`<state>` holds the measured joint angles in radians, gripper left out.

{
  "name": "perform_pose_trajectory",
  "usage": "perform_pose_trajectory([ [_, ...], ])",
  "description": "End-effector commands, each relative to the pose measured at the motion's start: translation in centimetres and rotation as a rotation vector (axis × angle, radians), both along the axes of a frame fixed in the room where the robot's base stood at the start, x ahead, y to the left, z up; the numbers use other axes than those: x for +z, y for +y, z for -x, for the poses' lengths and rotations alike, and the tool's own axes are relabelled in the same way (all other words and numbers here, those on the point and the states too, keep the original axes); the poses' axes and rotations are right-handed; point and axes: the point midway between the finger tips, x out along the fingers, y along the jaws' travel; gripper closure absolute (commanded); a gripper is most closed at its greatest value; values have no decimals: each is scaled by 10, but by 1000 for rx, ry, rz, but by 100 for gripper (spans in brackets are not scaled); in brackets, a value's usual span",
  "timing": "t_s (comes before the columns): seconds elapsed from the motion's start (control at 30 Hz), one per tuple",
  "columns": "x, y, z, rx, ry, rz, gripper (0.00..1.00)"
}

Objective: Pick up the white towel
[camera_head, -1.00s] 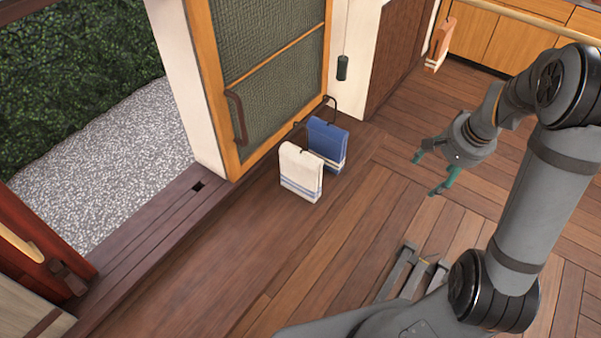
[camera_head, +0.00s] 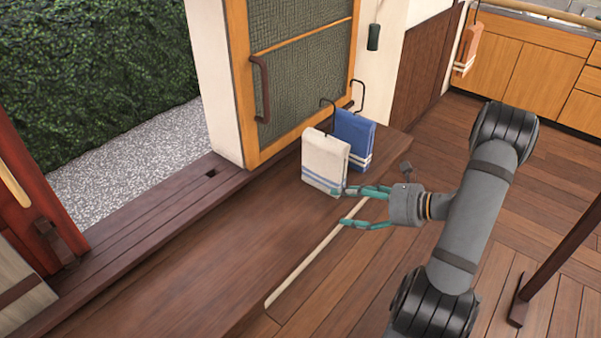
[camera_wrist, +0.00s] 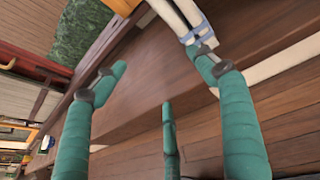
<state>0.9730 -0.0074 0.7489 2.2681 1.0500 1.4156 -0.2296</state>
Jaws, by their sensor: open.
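The white towel (camera_head: 323,162), with blue stripes near its lower edge, hangs folded from a dark hook low by the sliding door. My gripper (camera_head: 340,207) is open and empty, with teal fingers pointing left. One fingertip is at the towel's lower right corner in the head view; I cannot tell whether it touches. In the wrist view, part of the white towel (camera_wrist: 176,14) and its blue stripes show at the top, just beyond the right finger. The spread fingers (camera_wrist: 160,85) have nothing between them there.
A blue towel (camera_head: 354,139) hangs right behind the white one. The sliding door (camera_head: 300,80) stands behind both. A raised wooden step (camera_head: 225,255) with a pale edge lies below. An orange towel (camera_head: 467,48) hangs at the far right by wooden cabinets (camera_head: 530,70).

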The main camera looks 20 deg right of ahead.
Motion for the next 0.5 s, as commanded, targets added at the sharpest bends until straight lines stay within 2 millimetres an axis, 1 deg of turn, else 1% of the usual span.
perform_pose_trajectory([
  [0.03,17,-9,-14,-61,-50,-40,28],
  [0.1,39,-21,-29,-131,-120,-82,28],
  [0.2,59,-29,-40,-171,-187,-114,28],
  [0.27,65,-29,-44,-173,-211,-115,28],
  [0.5,60,-11,-74,-163,-221,-98,28],
])
